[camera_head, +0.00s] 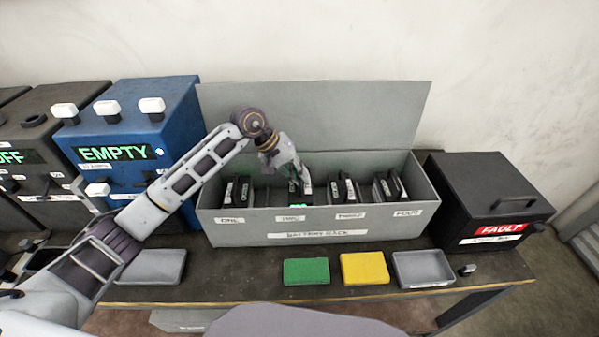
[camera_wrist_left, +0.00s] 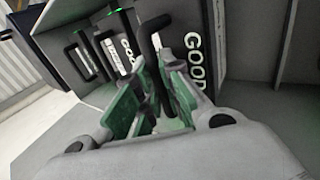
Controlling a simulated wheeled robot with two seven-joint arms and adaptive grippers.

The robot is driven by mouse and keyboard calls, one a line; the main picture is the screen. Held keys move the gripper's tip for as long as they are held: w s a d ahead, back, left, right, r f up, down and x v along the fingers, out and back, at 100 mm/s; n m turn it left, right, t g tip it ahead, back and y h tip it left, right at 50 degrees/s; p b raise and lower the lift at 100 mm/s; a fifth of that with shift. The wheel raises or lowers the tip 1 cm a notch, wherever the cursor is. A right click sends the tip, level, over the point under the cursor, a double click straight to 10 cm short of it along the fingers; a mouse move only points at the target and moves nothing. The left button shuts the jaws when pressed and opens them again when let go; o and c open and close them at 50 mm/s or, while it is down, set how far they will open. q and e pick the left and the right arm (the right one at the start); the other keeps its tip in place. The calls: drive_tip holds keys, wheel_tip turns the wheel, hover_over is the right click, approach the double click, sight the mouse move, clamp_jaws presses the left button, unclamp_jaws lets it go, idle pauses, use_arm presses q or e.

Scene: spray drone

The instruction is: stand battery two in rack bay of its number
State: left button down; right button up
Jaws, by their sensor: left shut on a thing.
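The grey battery rack (camera_head: 317,226) stands at the back of the bench, with its lid raised behind it. Its front labels mark the bays, with ONE at the left and FOUR at the right. My left gripper (camera_head: 299,180) reaches down into the second bay, above the TWO label (camera_head: 291,218). In the left wrist view its green-padded fingers (camera_wrist_left: 152,95) are shut on the black handle (camera_wrist_left: 153,45) of a dark battery. That battery's number and base are hidden, so I cannot tell whether it touches the bay floor. A battery marked GOOD (camera_wrist_left: 195,65) is close by. My right gripper is out of view.
Dark batteries stand in bays one, three (camera_head: 343,188) and four (camera_head: 390,185). A blue EMPTY box (camera_head: 180,110) stands left, a black FAULT box (camera_head: 490,190) right. Green (camera_head: 306,271), yellow (camera_head: 364,268) and grey (camera_head: 424,269) trays line the front.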

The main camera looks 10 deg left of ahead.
use_arm(q)
drive_tip(key=shift+w+f, duration=0.1)
drive_tip(key=shift+f, duration=1.15)
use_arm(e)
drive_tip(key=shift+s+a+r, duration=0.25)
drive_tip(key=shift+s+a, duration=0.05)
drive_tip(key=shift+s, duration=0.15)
use_arm(q)
drive_tip(key=shift+f, duration=0.1)
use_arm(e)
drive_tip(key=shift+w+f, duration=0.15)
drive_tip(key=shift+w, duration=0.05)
use_arm(q)
drive_tip(key=c, duration=1.6)
unclamp_jaws()
drive_tip(key=shift+f, duration=0.15)
drive_tip(key=shift+o, duration=0.3)
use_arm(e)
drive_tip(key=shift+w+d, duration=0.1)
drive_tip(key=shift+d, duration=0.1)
